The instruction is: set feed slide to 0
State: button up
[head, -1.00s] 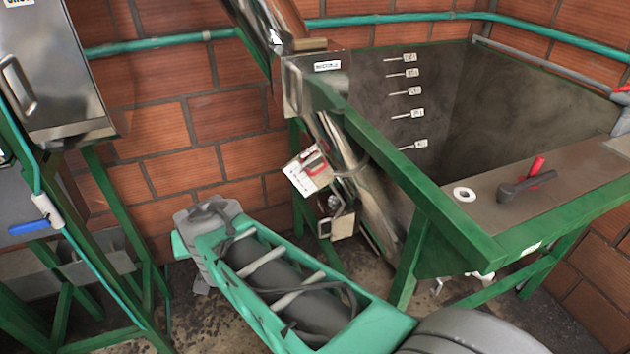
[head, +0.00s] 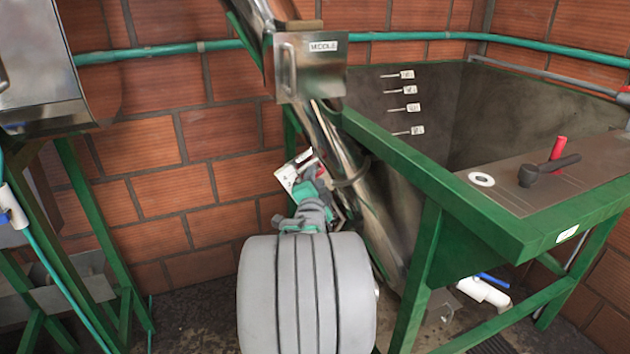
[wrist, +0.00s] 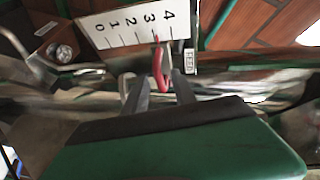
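The feed slide's white scale plate (wrist: 130,25) carries the numbers 0 to 4, shown sideways in the wrist view. A red handle (wrist: 157,68) sits at about the 3 mark, beside a small label reading FEED (wrist: 190,61). My gripper (wrist: 160,78) is open, its two dark fingertips apart on either side of the lower red handle. I cannot tell if either finger touches it. In the head view, my gripper (head: 310,180) is at the scale plate (head: 288,172), low on the slanted metal tube (head: 350,190), and hides most of the slide.
A metal box labelled MIDDLE (head: 306,66) sits above on the tube. A green-framed tank (head: 440,195) with a red lever (head: 558,150) stands to the right. A metal cabinet (head: 40,70) on green legs is at left. Brick wall (head: 150,160) lies behind.

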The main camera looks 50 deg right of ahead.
jog(key=shift+c, duration=0.2)
grip_shut()
dwell(1.2)
